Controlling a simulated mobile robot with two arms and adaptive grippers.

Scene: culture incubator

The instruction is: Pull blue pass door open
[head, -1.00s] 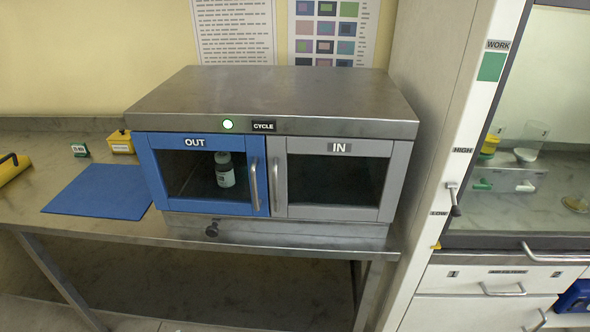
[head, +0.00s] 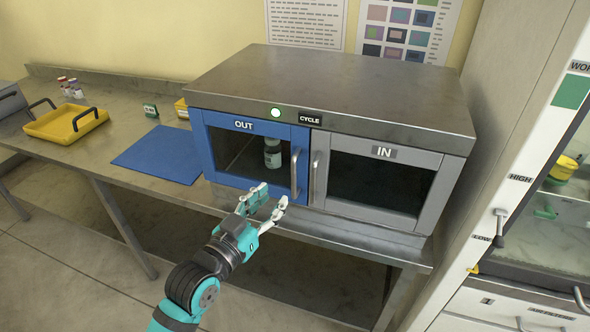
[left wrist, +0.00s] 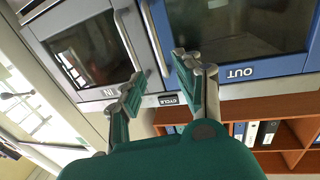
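The blue pass door (head: 225,150), marked OUT, is closed on the left front of the steel pass box (head: 330,85). Its vertical metal handle (head: 295,172) is at the door's right edge. A bottle (head: 272,153) stands behind its window. My left gripper (head: 272,194) is open in front of the lower right part of the door, near the handle, with nothing between its fingers. In the left wrist view, the blue door (left wrist: 155,38) shows upside down beyond the open fingers (left wrist: 172,88). My right gripper is not in view.
The grey IN door (head: 378,180) is closed beside the blue one. A blue mat (head: 160,154) and a yellow tray (head: 65,123) lie on the bench to the left. A fume hood (head: 545,235) stands at the right.

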